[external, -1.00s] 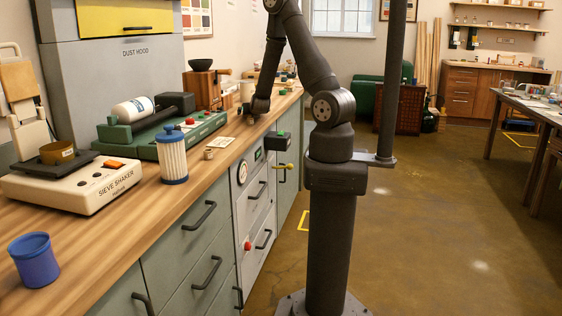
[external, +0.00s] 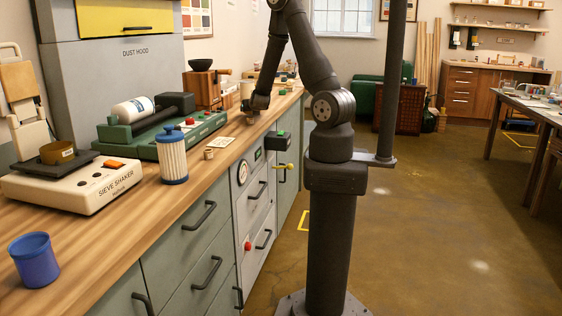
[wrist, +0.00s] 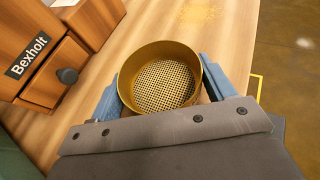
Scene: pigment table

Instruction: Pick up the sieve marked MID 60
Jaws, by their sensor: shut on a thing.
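In the wrist view, a round brass-coloured sieve (wrist: 160,86) with a perforated mesh floor sits upright between the two blue fingers of my gripper (wrist: 160,92). The fingers are shut on its outer wall from both sides. No marking on this sieve can be read. In the external view my gripper (external: 258,104) is at the far part of the wooden counter, low over its right side. The sieve is too small and covered there to make out clearly. I cannot tell whether it touches the counter.
A wooden Bexholt drawer box (wrist: 42,62) stands close to the left of the sieve. Yellow powder (wrist: 200,12) lies on the counter beyond. A green roller machine (external: 165,135), a ribbed jar (external: 172,158), a sieve shaker (external: 80,187) and a blue cup (external: 36,260) stand nearer the camera.

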